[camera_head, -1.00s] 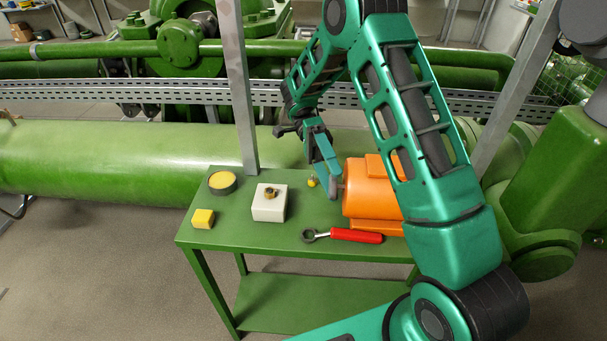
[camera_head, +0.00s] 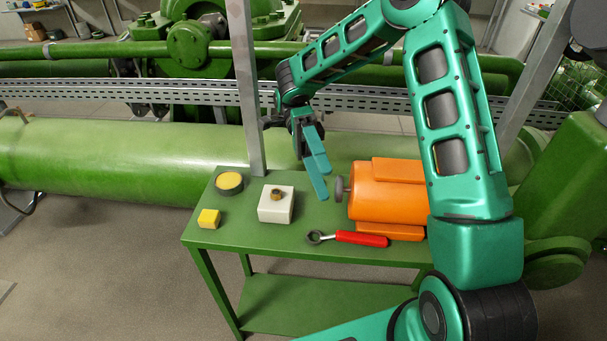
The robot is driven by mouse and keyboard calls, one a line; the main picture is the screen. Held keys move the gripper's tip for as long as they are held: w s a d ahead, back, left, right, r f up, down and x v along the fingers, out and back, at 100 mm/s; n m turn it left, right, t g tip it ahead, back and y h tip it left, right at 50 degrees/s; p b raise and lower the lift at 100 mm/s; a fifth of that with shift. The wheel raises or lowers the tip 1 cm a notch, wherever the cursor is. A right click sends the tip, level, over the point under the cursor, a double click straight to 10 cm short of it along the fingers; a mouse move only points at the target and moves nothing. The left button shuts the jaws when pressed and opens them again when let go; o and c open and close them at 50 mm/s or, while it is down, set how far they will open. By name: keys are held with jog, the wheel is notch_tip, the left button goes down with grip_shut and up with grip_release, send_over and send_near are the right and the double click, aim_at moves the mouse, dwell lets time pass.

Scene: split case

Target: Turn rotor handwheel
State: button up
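The orange motor-like rotor unit (camera_head: 388,192) sits at the right of the green table, partly hidden behind my arm. Its small grey handwheel (camera_head: 340,189) sticks out from its left end and faces left. My gripper (camera_head: 325,186) points down over the table, just left of the handwheel. Its two teal fingers show one nearer and one farther, with their tips apart, so it looks open. Nothing shows between them.
On the green table (camera_head: 240,238) are a red-handled wrench (camera_head: 360,239), a white block with a brass fitting (camera_head: 276,206), a yellow cube (camera_head: 209,218) and a round dark tin with yellow contents (camera_head: 229,182). A grey post (camera_head: 245,90) rises behind the table. A large green pipe (camera_head: 110,165) runs behind.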

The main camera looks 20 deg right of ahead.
jog(key=shift+s+a+r, duration=0.4)
jog(key=shift+a+r, duration=0.05)
jog(key=shift+a, duration=0.25)
jog(key=shift+s+a+r, duration=0.35)
jog(key=shift+a+r, duration=0.05)
jog(key=shift+a, duration=0.35)
jog(key=shift+s+a+r, duration=0.4)
jog(key=shift+a+r, duration=0.05)
jog(key=shift+a, duration=0.25)
